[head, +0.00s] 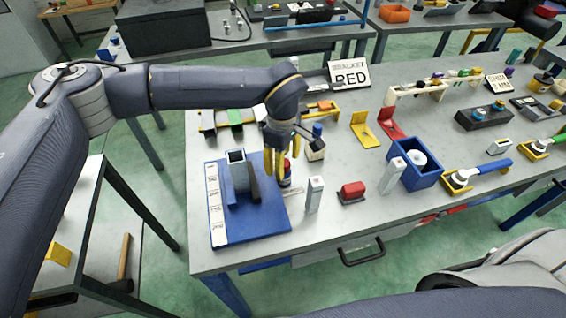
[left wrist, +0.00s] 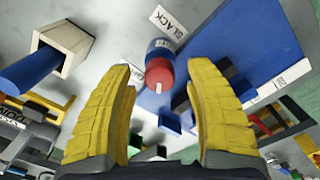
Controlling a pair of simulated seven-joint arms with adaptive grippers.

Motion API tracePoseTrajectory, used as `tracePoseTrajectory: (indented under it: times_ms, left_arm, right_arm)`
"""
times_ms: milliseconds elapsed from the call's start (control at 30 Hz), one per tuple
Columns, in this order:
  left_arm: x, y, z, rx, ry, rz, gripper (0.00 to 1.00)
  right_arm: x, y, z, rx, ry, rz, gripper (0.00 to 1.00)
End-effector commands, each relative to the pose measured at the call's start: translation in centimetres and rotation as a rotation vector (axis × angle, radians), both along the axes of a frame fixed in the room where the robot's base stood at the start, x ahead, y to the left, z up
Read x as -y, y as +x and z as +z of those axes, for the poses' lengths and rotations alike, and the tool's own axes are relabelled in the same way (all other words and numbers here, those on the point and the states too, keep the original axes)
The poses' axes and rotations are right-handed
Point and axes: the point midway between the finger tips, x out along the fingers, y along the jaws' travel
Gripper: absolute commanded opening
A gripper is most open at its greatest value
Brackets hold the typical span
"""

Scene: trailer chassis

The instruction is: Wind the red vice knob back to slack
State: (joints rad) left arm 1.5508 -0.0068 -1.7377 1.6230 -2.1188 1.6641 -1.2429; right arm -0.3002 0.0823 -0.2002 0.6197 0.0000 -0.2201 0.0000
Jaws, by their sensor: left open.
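The red vice knob (left wrist: 160,72) is on the end of a blue cylinder, with a pale mark on its face. A white label (left wrist: 170,22) lies beside it, apparently reading SLACK. My left gripper (left wrist: 162,95) is open, with its yellow fingers on either side of the knob and visible gaps to both. In the head view my left gripper (head: 280,168) points down at the right edge of the blue vice board (head: 262,226), and its fingers partly hide the knob (head: 287,164). A grey block (head: 238,180) stands on the board. My right gripper is out of sight.
A cream block with a blue handle (head: 316,150) stands close behind my left gripper. A white box (head: 314,196) and a red button (head: 353,188) are to the right, then a blue bin (head: 425,181). The table's front edge is clear.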

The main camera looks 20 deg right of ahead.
Motion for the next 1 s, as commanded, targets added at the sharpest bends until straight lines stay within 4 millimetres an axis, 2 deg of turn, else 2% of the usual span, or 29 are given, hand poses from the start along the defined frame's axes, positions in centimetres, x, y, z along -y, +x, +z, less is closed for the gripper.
tracePoseTrajectory:
  times_ms: [200, 533, 1000]
  left_arm:
    - [0.02, 0.03, -0.95, 0.000, 0.000, 0.000, 0.54]
    - [0.01, 0.04, -1.03, 0.001, 0.001, 0.000, 0.55]
    - [0.00, 0.04, -1.00, 0.001, 0.001, 0.001, 0.00]
  right_arm:
    - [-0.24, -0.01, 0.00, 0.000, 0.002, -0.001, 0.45]
    - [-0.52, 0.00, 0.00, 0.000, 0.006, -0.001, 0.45]
    - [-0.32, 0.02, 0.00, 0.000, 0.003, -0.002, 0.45]
